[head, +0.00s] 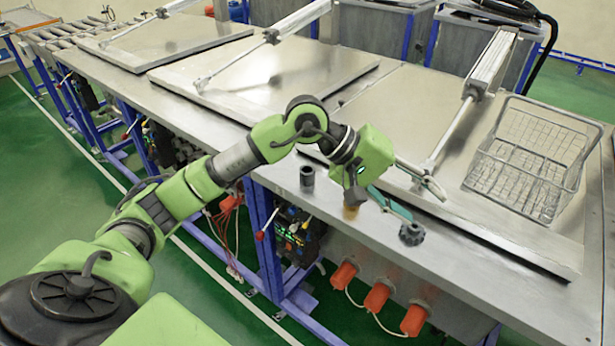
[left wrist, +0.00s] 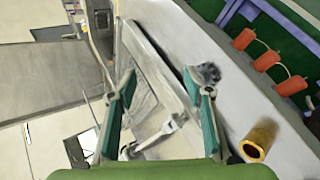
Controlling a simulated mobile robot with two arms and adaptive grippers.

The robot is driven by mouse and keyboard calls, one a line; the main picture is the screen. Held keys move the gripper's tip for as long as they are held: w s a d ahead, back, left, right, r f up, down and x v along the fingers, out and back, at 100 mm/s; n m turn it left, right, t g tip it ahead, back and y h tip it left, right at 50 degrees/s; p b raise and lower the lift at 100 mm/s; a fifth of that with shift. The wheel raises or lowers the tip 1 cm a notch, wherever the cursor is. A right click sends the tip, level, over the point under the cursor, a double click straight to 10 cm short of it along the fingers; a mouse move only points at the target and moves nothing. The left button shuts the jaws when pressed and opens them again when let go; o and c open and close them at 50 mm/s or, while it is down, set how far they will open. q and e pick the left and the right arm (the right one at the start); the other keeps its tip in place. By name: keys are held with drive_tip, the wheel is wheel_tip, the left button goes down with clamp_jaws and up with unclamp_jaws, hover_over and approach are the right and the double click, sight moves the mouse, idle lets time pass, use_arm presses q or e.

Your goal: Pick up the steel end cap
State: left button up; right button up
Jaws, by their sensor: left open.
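My left gripper (head: 424,203) is open and empty above the front edge of the steel bench; its fingers also show in the left wrist view (left wrist: 160,82). A short dark grey hollow cylinder (head: 307,177) stands upright on the bench edge, left of the gripper. A dark ribbed knob-like part (head: 412,233) sits below the fingertips; it shows beside the right finger in the left wrist view (left wrist: 206,74). I cannot tell for sure which of these is the steel end cap. A brass sleeve (head: 350,211) stands between them, partly hidden by my gripper. My right gripper is not in view.
A wire basket (head: 528,160) stands on the right-hand lid (head: 420,100). Gas struts (head: 487,62) slant up from the lids. Orange plugs (head: 377,297) hang on the bench front. The bench strip right of the ribbed part is clear.

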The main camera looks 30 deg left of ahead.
use_arm(q)
drive_tip(key=w+a+f+m+y, duration=0.1)
drive_tip(key=w+a+m+y, duration=0.15)
drive_tip(key=a+y, duration=0.75)
drive_tip(key=y, duration=0.1)
approach(307, 171)
drive_tip(key=shift+w+d+f+p, duration=0.15)
drive_tip(key=shift+d+f+p, duration=0.1)
drive_tip(key=shift+f+p, duration=0.25)
drive_tip(key=shift+w+d+f+p, duration=0.15)
drive_tip(key=shift+d+f+p, duration=0.15)
drive_tip(key=shift+f, duration=0.35)
drive_tip(key=shift+w+a+f, duration=0.1)
drive_tip(key=shift+w+f, duration=0.1)
drive_tip(key=shift+f, duration=0.3)
drive_tip(key=shift+f+p, duration=0.25)
drive_tip(key=shift+p, duration=0.15)
drive_tip(key=x, duration=0.1)
drive_tip(key=p+x, duration=0.1)
drive_tip(key=x, duration=0.2)
drive_tip(key=shift+a+f+p, duration=0.1)
drive_tip(key=shift+a+p, duration=0.25)
drive_tip(key=shift+p, duration=0.05)
drive_tip(key=shift+w+f, duration=0.1)
drive_tip(key=shift+f, duration=0.05)
clamp_jaws()
